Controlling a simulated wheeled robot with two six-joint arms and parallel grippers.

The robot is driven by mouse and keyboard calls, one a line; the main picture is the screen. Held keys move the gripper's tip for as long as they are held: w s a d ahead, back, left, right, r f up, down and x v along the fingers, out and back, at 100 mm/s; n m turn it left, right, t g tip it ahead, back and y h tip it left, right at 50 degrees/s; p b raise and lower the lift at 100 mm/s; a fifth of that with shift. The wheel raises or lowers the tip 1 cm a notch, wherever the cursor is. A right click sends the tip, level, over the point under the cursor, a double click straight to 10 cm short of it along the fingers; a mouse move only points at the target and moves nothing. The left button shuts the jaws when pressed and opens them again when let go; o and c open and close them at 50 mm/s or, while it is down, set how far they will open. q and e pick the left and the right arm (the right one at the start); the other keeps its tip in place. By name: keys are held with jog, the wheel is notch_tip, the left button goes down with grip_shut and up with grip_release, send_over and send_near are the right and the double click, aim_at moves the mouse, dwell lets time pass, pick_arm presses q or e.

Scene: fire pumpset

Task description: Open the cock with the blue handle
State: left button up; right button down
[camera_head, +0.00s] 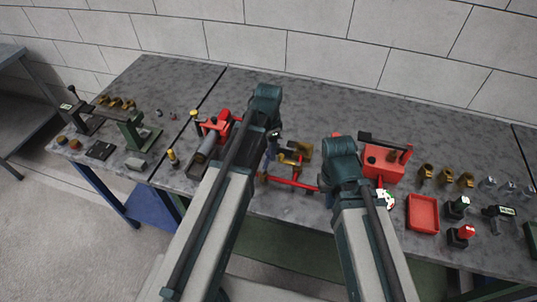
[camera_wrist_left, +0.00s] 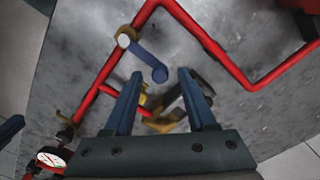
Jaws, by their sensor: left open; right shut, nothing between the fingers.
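The blue handle (camera_wrist_left: 145,57) of the cock shows in the left wrist view, running slantwise from a brass cock body (camera_wrist_left: 125,36) on a red pipe. Its free end lies between my left fingertips in the picture; I cannot tell whether they touch it. My left gripper (camera_wrist_left: 160,75) is open, with one finger on each side. In the head view my left arm reaches the brass and red pipework (camera_head: 293,160), and the blue handle is hard to make out there. My right arm is beside it; its fingers are hidden.
Red pipes (camera_wrist_left: 210,45) run close around my left gripper. A second dark handle with brass (camera_wrist_left: 170,112) lies below the blue one. A gauge (camera_wrist_left: 50,158) is at lower left. A red tray (camera_head: 422,213) and several brass fittings (camera_head: 446,178) are at the right.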

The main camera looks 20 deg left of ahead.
pick_arm(q)
jog(key=shift+f, duration=0.1)
grip_shut()
dwell(1.4)
